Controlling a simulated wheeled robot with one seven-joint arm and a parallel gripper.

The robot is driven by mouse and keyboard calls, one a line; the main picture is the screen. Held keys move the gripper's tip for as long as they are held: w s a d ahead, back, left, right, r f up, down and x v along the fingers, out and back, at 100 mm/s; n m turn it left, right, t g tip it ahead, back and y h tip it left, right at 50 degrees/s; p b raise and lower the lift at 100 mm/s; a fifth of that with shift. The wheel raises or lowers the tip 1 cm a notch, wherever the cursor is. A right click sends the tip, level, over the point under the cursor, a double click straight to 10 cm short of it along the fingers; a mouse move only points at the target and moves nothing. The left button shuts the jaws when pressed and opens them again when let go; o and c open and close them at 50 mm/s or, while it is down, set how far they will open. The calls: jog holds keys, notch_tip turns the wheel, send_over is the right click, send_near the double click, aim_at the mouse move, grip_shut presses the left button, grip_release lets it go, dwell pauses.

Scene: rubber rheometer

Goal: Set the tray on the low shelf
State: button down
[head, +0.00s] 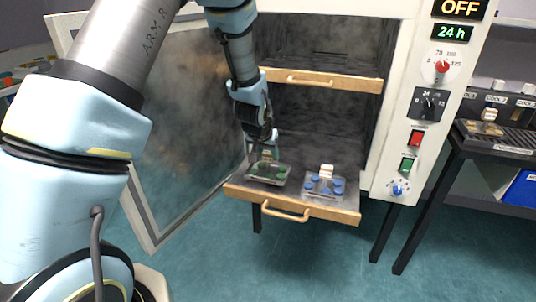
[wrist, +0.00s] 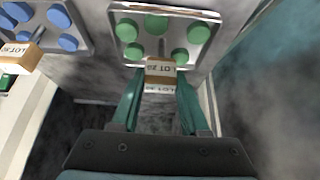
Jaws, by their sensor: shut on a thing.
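My gripper (head: 264,150) is shut on the tan handle block of a metal tray (head: 267,174) with several green discs. In the wrist view the tray (wrist: 199,33) lies beyond my fingers (wrist: 160,84), which pinch its block labelled "LOT 29" (wrist: 159,69). The tray is level, at the left part of the pulled-out low shelf (head: 340,213). It looks to be on or just above the shelf; I cannot tell if it touches. A second tray (head: 312,194) with blue discs sits on the shelf to the right; it also shows in the wrist view (wrist: 79,13).
The oven door (head: 180,130) stands open close to the left of my gripper. An upper shelf (head: 345,84) sits above the low one. The control panel (head: 420,120) is on the right, and a dark bench (head: 500,140) with another block stands farther right.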

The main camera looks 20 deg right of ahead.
jog(key=shift+f+b, duration=0.4)
jog(key=shift+f, duration=0.2)
jog(key=shift+c, duration=1.6)
grip_release()
jog(key=shift+r, duration=0.1)
jog(key=shift+r+p, duration=2.2)
jog(key=shift+r, duration=0.9)
jog(key=shift+f, duration=0.1)
